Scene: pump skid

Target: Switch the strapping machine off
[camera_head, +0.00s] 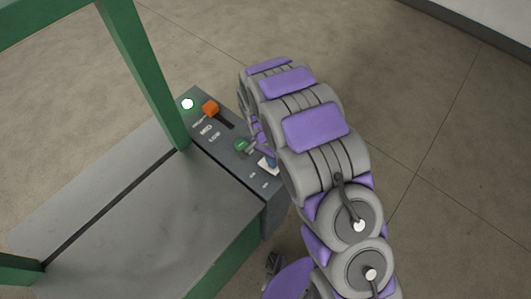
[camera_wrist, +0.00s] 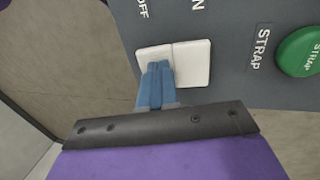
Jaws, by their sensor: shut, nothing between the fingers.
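The strapping machine has a grey top (camera_head: 110,195) and a dark grey control panel (camera_head: 222,165) along its right side. In the wrist view a white rocker switch (camera_wrist: 192,62) sits on the panel, with its OFF label over the left half and its ON label over the right half. My gripper (camera_wrist: 158,68) is shut with nothing between its blue fingers. The fingertips overlap the OFF half; I cannot tell whether they touch it. In the head view my arm partly covers the switch (camera_head: 264,163). A round lamp (camera_head: 187,104) on the panel glows white.
A green STRAP button (camera_wrist: 300,52) lies right of the switch in the wrist view. An orange slider knob (camera_head: 210,107) with MED and LOW marks is farther along the panel. Green frame posts (camera_head: 143,75) rise over the machine. The floor right of my arm is clear.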

